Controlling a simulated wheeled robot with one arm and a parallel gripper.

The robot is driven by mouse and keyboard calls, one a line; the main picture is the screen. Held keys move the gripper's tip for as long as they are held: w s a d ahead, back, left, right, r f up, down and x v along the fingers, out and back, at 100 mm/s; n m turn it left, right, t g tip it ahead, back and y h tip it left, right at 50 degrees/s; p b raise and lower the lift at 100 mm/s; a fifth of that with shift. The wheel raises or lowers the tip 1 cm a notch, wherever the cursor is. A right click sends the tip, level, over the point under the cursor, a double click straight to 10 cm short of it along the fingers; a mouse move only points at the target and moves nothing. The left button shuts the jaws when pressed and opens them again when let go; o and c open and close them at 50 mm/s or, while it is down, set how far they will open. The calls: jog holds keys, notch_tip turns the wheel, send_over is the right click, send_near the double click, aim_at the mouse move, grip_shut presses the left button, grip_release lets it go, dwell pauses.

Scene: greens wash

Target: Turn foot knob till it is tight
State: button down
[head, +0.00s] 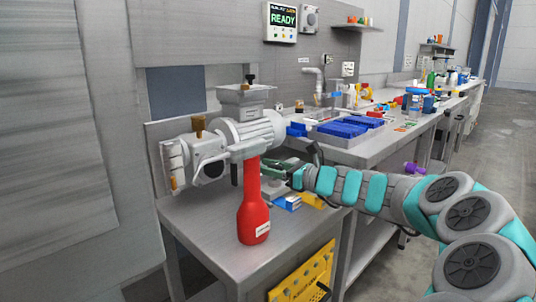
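A grey motor-driven machine (240,130) with a hopper on top stands on a metal table (200,212). A small black knob (250,78) sits on its top and a brown one (198,124) at its left end. I cannot make out a foot knob; the red bottle hides part of the machine's base. My gripper (277,170) is low, at the right side of the machine's foot, just behind and right of the bottle. Its fingertips are small and partly hidden, so I cannot tell whether they are open, shut or touching anything.
The red bottle (253,212) stands upright in front of the machine. A blue block (287,203) lies under my gripper. A yellow panel (305,275) hangs at the table's front. Blue trays (342,129) sit on the bench behind. A wall display (281,20) reads READY. The table's left front is clear.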

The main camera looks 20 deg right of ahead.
jog(key=shift+f+n+g+y, duration=0.1)
jog(key=shift+n+g+y, duration=0.2)
jog(key=shift+n+y, duration=0.15)
jog(key=n+g+y, duration=0.1)
jog(key=g+y, duration=0.1)
jog(key=n+g+y, duration=0.1)
jog(key=shift+s+a+n, duration=0.2)
jog(key=shift+a+n, duration=0.05)
jog(key=shift+n, duration=0.1)
jog(key=shift+s+a+n+g+y, duration=0.15)
jog(key=shift+s+n+g+y, duration=0.05)
jog(key=shift+n+g+y, duration=0.75)
jog(key=shift+g, duration=0.35)
jog(key=shift+r, duration=0.2)
jog(key=shift+c, duration=1.7)
grip_release()
jog(key=shift+v, duration=3.9)
